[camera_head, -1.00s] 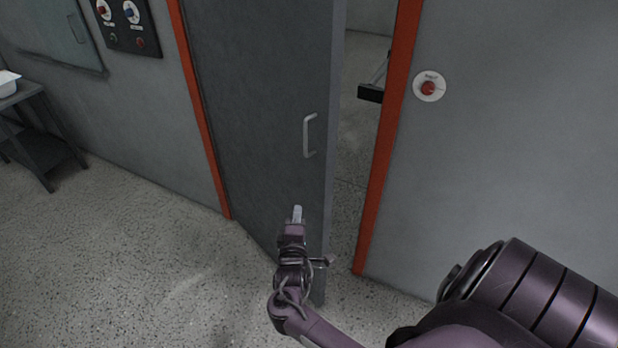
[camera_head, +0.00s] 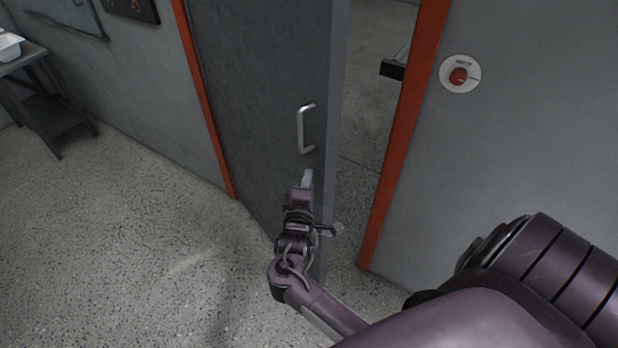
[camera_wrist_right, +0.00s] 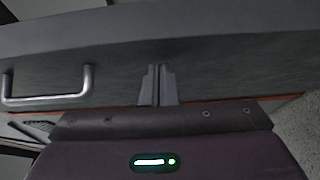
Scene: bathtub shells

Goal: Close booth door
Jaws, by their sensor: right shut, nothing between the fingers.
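The grey booth door (camera_head: 265,90) stands partly open in its red-orange frame, with a gap between its free edge and the right post. Its silver bar handle (camera_head: 301,130) is on the near face; the handle also shows at the left of the right wrist view (camera_wrist_right: 46,90). My right gripper (camera_head: 307,178) is shut and empty, just below the handle in the head view. In the right wrist view its fingers (camera_wrist_right: 158,84) are together in front of the door face, to the right of the handle; I cannot tell whether they touch the door. My left gripper is not in view.
The right red-orange post (camera_head: 400,140) borders the doorway, with a red knob (camera_head: 458,77) on the grey wall beside it. A dark table (camera_head: 35,85) with a white tray (camera_head: 9,46) stands at left. The speckled floor (camera_head: 130,240) left of the door is clear.

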